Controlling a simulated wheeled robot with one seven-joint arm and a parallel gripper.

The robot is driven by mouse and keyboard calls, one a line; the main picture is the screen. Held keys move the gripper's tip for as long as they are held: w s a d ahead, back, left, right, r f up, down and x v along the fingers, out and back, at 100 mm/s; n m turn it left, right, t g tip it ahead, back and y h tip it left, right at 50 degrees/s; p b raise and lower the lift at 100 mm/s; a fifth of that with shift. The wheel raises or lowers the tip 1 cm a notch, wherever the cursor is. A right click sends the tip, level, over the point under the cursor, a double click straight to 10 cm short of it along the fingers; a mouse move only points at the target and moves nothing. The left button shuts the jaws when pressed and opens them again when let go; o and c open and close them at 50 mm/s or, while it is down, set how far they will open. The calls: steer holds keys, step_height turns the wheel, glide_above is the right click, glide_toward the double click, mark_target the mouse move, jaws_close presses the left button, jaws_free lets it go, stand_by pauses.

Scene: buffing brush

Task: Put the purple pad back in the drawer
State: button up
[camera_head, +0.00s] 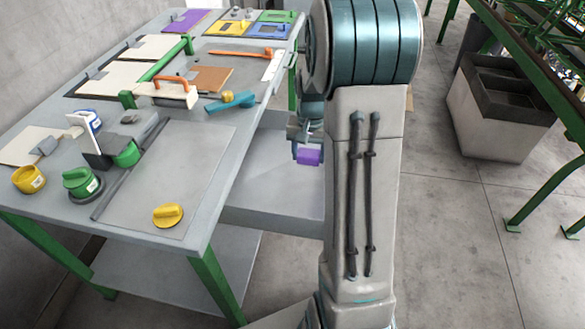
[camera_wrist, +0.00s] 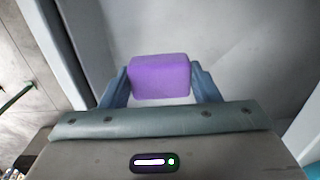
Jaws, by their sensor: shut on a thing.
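A small purple block-shaped pad (camera_wrist: 160,77) sits between the two blue-grey fingers of my gripper (camera_wrist: 161,85) in the wrist view. My gripper is shut on it. In the head view the purple pad (camera_head: 308,156) hangs from my gripper (camera_head: 306,146), just left of my arm. A grey open drawer (camera_head: 270,190) juts out from under the right side of the table, and the pad appears over it. In the wrist view the pale drawer interior (camera_wrist: 240,40) lies beyond the pad. I cannot tell the exact height between them. My arm hides the drawer's right part.
A grey bin (camera_head: 500,110) stands on the floor at right. The floor between is clear.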

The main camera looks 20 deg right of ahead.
mark_target(307, 177)
steer(key=shift+f, duration=3.15)
steer(key=shift+b, duration=0.3)
steer(key=shift+f, duration=0.1)
steer(key=o, duration=1)
